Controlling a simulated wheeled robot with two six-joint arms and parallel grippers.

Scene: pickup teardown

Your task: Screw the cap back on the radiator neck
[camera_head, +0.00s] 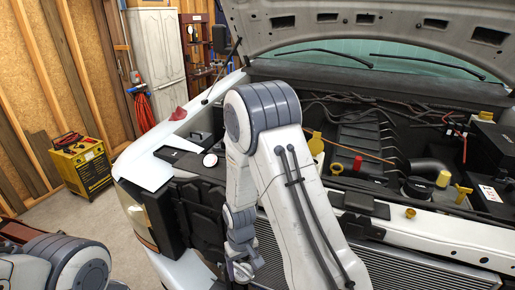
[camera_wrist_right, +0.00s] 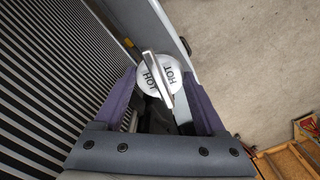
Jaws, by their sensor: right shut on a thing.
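A round silver cap (camera_wrist_right: 172,73) with HOT lettering and a raised metal bar across its top is between the fingers of my right gripper (camera_wrist_right: 158,86) in the right wrist view. The gripper is shut on it. In the head view my right gripper (camera_head: 242,271) hangs low in front of the truck, beside the radiator (camera_head: 420,268); the cap cannot be made out there. A small brass-coloured ring (camera_head: 410,213), which looks like the radiator neck, stands open on the white front crossmember, right of and above the gripper. My left gripper is out of view.
The raised hood (camera_head: 390,22) overhangs the engine bay. A yellow oil cap (camera_head: 443,179) and yellow handle (camera_head: 462,194) stand near the neck. A yellow charger (camera_head: 82,165) stands on the floor at left. A white round disc (camera_head: 210,160) sits on the left front.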

